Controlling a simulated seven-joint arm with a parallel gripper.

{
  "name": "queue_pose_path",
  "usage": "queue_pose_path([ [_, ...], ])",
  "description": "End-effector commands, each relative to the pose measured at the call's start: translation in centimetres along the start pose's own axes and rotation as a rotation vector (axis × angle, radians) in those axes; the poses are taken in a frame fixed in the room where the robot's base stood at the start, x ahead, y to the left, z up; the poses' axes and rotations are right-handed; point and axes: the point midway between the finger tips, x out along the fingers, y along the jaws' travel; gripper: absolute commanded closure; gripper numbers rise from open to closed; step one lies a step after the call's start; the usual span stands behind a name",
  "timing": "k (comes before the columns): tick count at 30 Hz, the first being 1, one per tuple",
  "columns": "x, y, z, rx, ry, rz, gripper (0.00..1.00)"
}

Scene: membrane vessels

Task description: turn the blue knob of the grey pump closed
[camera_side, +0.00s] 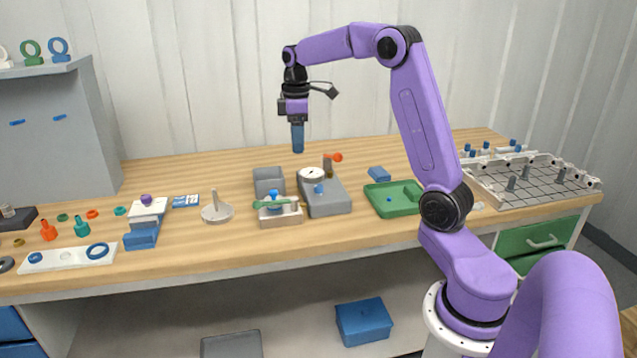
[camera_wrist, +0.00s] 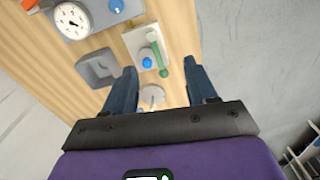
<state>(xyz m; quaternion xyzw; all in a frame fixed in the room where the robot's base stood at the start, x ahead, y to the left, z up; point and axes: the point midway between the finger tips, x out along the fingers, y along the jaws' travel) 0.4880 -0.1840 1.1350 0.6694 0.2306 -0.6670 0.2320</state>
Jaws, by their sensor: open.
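The grey pump (camera_side: 326,201) is a low grey block near the middle of the table. It carries a white round gauge (camera_side: 311,174) and a small blue knob (camera_side: 319,188) on its near face. In the wrist view the pump (camera_wrist: 95,19) is at the top left, with the gauge (camera_wrist: 72,20) and the blue knob (camera_wrist: 116,5) near the top edge. My gripper (camera_side: 297,150) hangs fingers down above the back of the table, apart from the pump. In the wrist view my gripper (camera_wrist: 162,80) is open with nothing between its fingers.
Left of the pump stand a grey open box (camera_side: 269,182) and a pale block (camera_side: 281,217) with a blue ball and green lever. An orange-topped post (camera_side: 329,166) rises behind the pump. A green tray (camera_side: 396,199) lies to the right.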

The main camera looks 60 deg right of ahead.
Motion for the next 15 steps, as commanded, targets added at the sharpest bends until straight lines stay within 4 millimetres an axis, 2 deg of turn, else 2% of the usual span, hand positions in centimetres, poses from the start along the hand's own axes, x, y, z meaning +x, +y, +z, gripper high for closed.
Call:
queue_pose_path([
  [1, 0.1, 2.0, 1.2, 0.024, -0.001, -0.001, 0.43],
  [3, 0.1, 4.1, 2.9, 0.044, -0.002, -0.002, 0.43],
  [6, 0.1, 6.2, 4.7, 0.063, -0.002, -0.002, 0.43],
  [9, 0.2, 7.4, 5.8, 0.074, -0.003, -0.004, 0.43],
  [15, 1.1, 7.8, 6.3, 0.076, -0.004, -0.005, 0.43],
])
